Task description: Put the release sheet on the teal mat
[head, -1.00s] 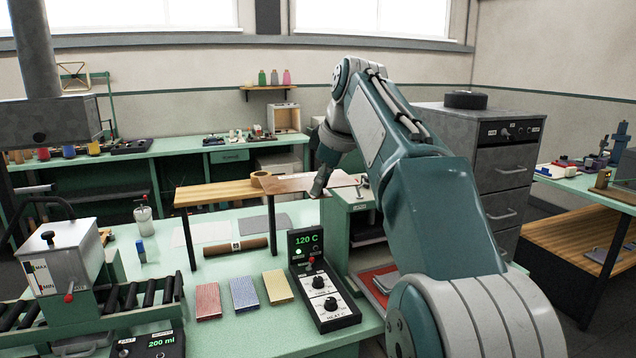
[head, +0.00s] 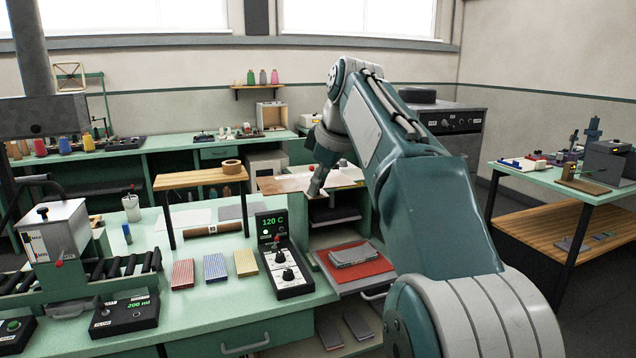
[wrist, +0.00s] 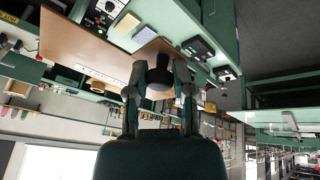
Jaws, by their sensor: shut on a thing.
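The release sheet is a thin brown sheet (head: 285,184), held out roughly flat in the head view. In the wrist view the brown sheet (wrist: 85,42) spreads out beyond my fingers. My gripper (head: 317,186) is shut on its right edge; in the wrist view my gripper (wrist: 160,76) has a dark rounded piece between the fingers. The sheet is above the bench, just right of the small wooden shelf.
The wooden shelf (head: 198,178) carries a tape roll (head: 231,167). The heat controller (head: 283,262) and striped blocks (head: 215,267) stand in front. A red pad (head: 366,268) with a grey pad (head: 352,254) sits at lower right. The right bench (head: 575,192) is apart.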

